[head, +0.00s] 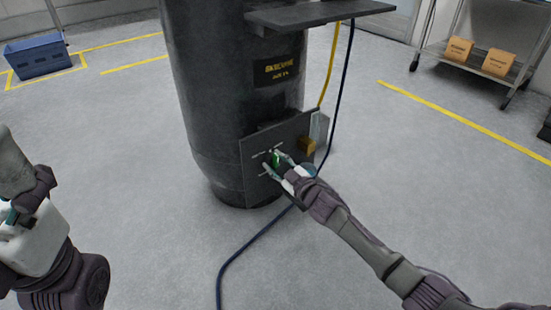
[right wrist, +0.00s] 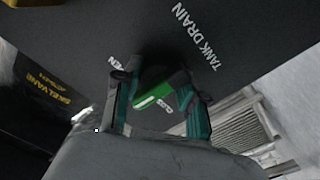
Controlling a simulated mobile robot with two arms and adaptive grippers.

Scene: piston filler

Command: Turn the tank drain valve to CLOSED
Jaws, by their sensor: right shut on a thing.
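The tank drain valve handle (head: 275,159) is green and sits on a dark panel (head: 290,134) low on the black tank (head: 215,90). My right gripper (head: 272,164) is at the panel with its fingers closed around the handle. In the right wrist view the green handle (right wrist: 155,94) lies slanted between the two teal fingers (right wrist: 160,112). The white TANK DRAIN lettering (right wrist: 192,38) is readable; the OPEN and CLOSED labels are partly covered by the fingers. I cannot tell which label the handle points to. My left arm is at the left edge, its fingers not clear.
A dark blue hose (head: 240,255) runs across the floor, and a yellow hose (head: 329,65) hangs beside the tank. A shelf (head: 320,14) juts from the tank above. A blue crate (head: 37,56) and a metal cart (head: 475,55) stand further back. The floor in front is otherwise clear.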

